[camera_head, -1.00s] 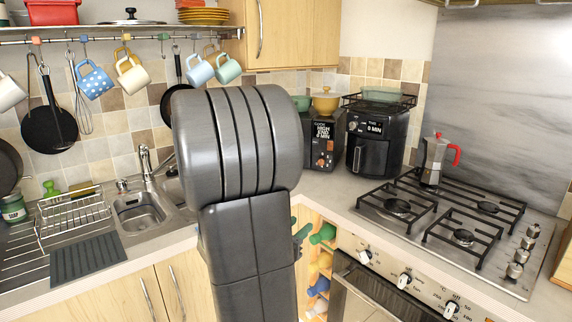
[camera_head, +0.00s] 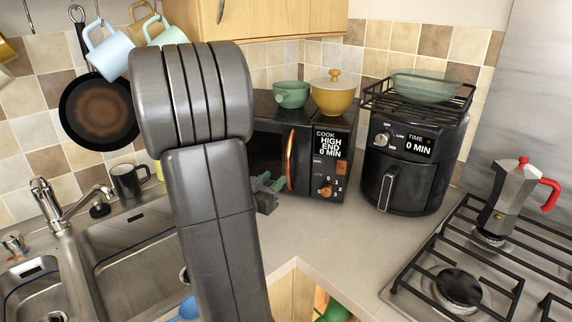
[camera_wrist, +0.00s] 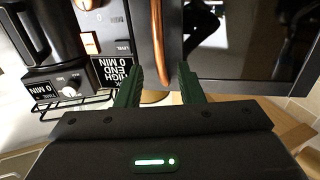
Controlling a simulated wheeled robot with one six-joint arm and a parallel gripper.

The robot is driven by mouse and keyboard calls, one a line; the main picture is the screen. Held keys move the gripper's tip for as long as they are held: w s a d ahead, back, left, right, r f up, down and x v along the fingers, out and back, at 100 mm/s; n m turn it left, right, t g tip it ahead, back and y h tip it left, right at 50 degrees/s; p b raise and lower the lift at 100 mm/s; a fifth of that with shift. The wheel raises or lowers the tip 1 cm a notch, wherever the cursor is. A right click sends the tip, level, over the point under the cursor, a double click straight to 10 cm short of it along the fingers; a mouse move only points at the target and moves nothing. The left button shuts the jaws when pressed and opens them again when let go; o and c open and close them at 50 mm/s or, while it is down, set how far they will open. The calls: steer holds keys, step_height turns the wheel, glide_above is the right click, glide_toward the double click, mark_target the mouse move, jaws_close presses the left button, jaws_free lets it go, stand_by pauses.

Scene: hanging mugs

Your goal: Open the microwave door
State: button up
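The black microwave (camera_head: 318,135) stands on the counter in the corner, its door shut. Its curved copper handle (camera_head: 289,160) stands upright on the door's right side. In the wrist view, where the scene is upside down, the handle (camera_wrist: 157,40) runs down the picture to the gap between my fingertips. My gripper (camera_head: 268,184), with dark green fingers, is in front of the door at the handle's left, partly hidden by my arm. In the wrist view my gripper (camera_wrist: 161,68) is open and empty. I cannot tell whether a finger touches the handle.
A green pot (camera_head: 291,94) and a yellow lidded pot (camera_head: 334,92) sit on the microwave. A black air fryer (camera_head: 408,150) stands close to its right. The hob (camera_head: 450,285) with a moka pot (camera_head: 510,200) is at right, the sink (camera_head: 130,250) at left. The counter in front is clear.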

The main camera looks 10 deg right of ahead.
mark_target(287, 167)
steer(key=p+x, duration=0.1)
steer(key=x, duration=0.8)
steer(key=shift+d, duration=0.1)
jaws_close()
